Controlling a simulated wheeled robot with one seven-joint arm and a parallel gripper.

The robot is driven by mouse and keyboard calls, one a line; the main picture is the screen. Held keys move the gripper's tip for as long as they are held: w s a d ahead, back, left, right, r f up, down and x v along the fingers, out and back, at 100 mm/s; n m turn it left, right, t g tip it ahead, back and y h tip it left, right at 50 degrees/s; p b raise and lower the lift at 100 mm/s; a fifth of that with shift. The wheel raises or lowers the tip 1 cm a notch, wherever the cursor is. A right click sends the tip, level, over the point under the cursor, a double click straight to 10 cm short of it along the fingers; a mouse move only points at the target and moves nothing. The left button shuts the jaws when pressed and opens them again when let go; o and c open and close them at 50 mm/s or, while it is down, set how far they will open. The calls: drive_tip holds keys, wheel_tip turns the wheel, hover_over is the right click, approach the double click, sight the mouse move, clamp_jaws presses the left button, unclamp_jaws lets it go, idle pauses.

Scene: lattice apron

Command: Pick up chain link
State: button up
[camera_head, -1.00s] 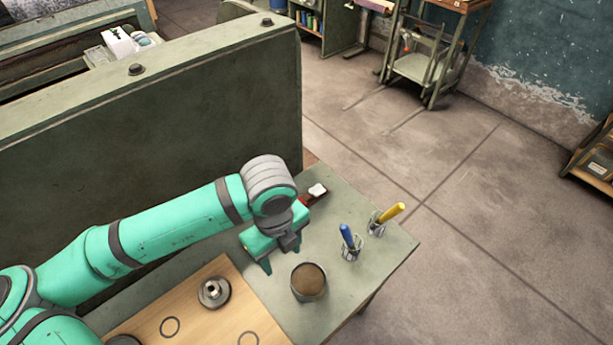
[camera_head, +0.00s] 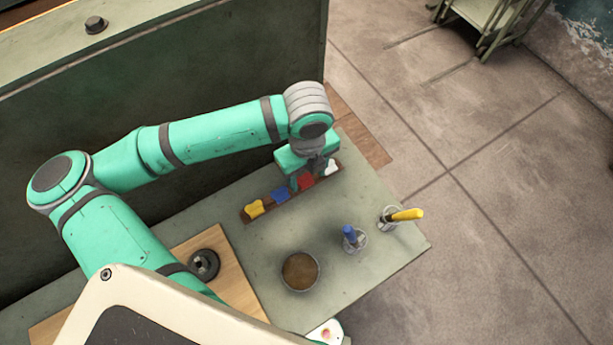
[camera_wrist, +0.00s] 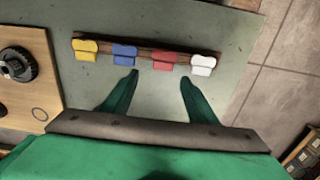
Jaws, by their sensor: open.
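No piece is plainly recognisable as a chain link. A dark brown strip (camera_wrist: 145,53) lies on the table and bears a row of small coloured pieces: yellow (camera_wrist: 86,45), blue (camera_wrist: 124,53), red (camera_wrist: 165,61) and white (camera_wrist: 203,65). In the head view the strip (camera_head: 266,205) runs along the table near the tall green panel. My gripper (camera_wrist: 158,82) is open and empty, pointing at the row. Its fingertips appear just short of the red piece in the wrist view. In the head view my gripper (camera_head: 304,180) partly covers the red piece.
A brown-filled round container (camera_head: 300,271), a blue-handled tool (camera_head: 349,234) and a yellow-handled tool (camera_head: 405,215) in holders stand toward the table's right end. A wooden board (camera_head: 232,275) carries a dark round part (camera_head: 204,264). The tall green panel (camera_head: 180,90) stands behind the arm.

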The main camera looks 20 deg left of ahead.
sight(308, 185)
drive_tip(key=shift+f, duration=0.5)
drive_tip(key=shift+w+d+f, duration=0.1)
drive_tip(key=shift+f, duration=1.15)
drive_tip(key=shift+w+f, duration=0.1)
drive_tip(key=shift+f, duration=1.15)
drive_tip(key=c, duration=1.2)
